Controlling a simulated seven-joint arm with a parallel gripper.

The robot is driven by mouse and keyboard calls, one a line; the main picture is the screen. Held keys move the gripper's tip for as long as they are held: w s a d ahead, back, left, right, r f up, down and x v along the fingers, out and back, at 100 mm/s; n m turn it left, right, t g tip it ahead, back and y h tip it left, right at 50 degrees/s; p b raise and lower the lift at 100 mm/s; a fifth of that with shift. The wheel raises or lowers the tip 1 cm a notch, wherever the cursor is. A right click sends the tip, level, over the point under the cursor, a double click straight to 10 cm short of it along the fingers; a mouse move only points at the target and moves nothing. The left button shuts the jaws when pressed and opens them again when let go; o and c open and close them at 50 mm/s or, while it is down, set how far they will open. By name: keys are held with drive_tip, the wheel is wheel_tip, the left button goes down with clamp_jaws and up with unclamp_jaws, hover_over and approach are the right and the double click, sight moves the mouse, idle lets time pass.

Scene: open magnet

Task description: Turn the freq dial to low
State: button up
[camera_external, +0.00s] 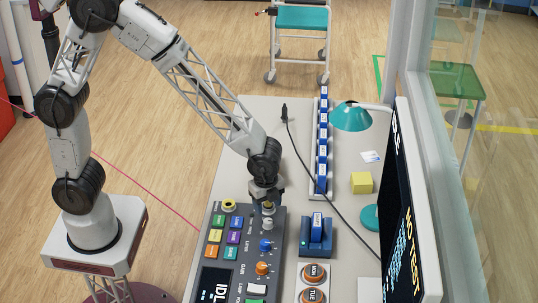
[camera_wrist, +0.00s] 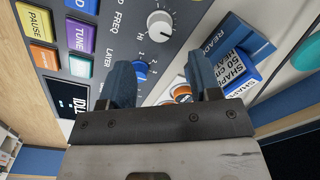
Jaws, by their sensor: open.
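The freq dial (camera_wrist: 160,23) is a white round knob on the dark grey control panel (camera_wrist: 103,44), beside the printed words FREQ and HI in the wrist view. Its exact setting is too small to read. In the external view the white dial (camera_external: 268,223) is just below my gripper (camera_external: 267,204). My gripper is open, with its two blue-grey fingers (camera_wrist: 162,78) spread and nothing between them in its grip. In the wrist view the dial lies beyond the fingertips, apart from them. The left finger partly covers the blue layer dial (camera_wrist: 141,69).
Below the white dial are the blue layer dial and an orange gain dial (camera_external: 262,268). Coloured buttons (camera_external: 216,236) lie left of them. A blue reader (camera_external: 316,236) holding a cartridge stands to the right, with a cartridge rack (camera_external: 321,150) behind. A lamp (camera_external: 351,116) and monitor (camera_external: 398,200) are further right.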

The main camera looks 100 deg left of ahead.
sight(268, 221)
drive_tip(key=shift+w+a+f, duration=0.1)
drive_tip(key=shift+f, duration=3.65)
drive_tip(key=shift+c, duration=0.4)
drive_tip(key=c, duration=0.8)
drive_tip(key=shift+c, duration=0.2)
drive_tip(key=shift+n, duration=2.4)
